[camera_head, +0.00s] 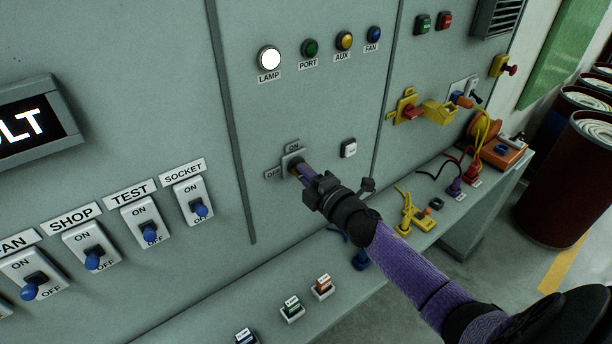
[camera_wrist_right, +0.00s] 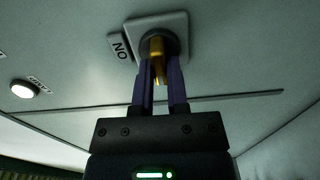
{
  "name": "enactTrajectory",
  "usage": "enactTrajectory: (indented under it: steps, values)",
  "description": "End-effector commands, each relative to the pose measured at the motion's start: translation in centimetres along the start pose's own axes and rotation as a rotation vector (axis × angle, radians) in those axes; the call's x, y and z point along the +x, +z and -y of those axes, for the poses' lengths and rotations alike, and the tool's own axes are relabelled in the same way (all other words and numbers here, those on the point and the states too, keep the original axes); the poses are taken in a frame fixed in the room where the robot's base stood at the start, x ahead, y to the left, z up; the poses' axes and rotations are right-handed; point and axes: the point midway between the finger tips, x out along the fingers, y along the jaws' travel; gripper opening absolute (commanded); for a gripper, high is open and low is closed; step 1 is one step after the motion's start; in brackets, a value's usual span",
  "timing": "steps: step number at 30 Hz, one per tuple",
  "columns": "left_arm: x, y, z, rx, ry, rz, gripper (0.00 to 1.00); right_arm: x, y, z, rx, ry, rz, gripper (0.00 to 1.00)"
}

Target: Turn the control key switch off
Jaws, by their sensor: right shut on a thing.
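The control key switch (camera_head: 291,160) is a small grey plate on the panel, with an ON label above it and an OFF label to its left. In the right wrist view the switch plate (camera_wrist_right: 173,25) carries a dark round collar with a brass key (camera_wrist_right: 157,60) in it. My right gripper (camera_head: 303,171) reaches the switch from the lower right. Its two purple fingers (camera_wrist_right: 159,72) are closed around the key. The key's exact angle is hard to tell in the head view because the fingers cover it. My left gripper is not in view.
A lit white LAMP light (camera_head: 269,58) shows above. A small white button (camera_head: 348,148) sits right of the key switch. Blue toggle switches (camera_head: 200,209) line the lower left. A ledge with plugs and cables (camera_head: 412,217) runs below. Dark red drums (camera_head: 575,180) stand at far right.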

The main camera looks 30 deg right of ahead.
Motion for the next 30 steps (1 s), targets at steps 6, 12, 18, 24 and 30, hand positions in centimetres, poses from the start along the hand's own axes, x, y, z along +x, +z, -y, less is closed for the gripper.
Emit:
enactTrajectory:
  steps: [6, 12, 18, 24, 30]
  values:
    - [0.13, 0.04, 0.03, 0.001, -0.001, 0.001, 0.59, -0.03, -0.02, 0.16, -0.041, -0.003, 0.0, 0.0]
    - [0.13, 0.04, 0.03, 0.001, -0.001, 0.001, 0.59, -0.04, -0.02, 0.15, -0.049, -0.003, 0.0, 0.0]
    - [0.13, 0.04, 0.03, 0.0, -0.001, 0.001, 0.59, -0.04, -0.03, 0.16, -0.049, -0.003, -0.001, 0.0]
    - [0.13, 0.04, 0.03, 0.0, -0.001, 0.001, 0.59, -0.03, -0.02, 0.13, -0.048, -0.003, 0.0, 0.5]
    - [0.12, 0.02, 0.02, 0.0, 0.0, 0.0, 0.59, -0.01, -0.01, 0.08, -0.047, -0.001, 0.0, 0.54]
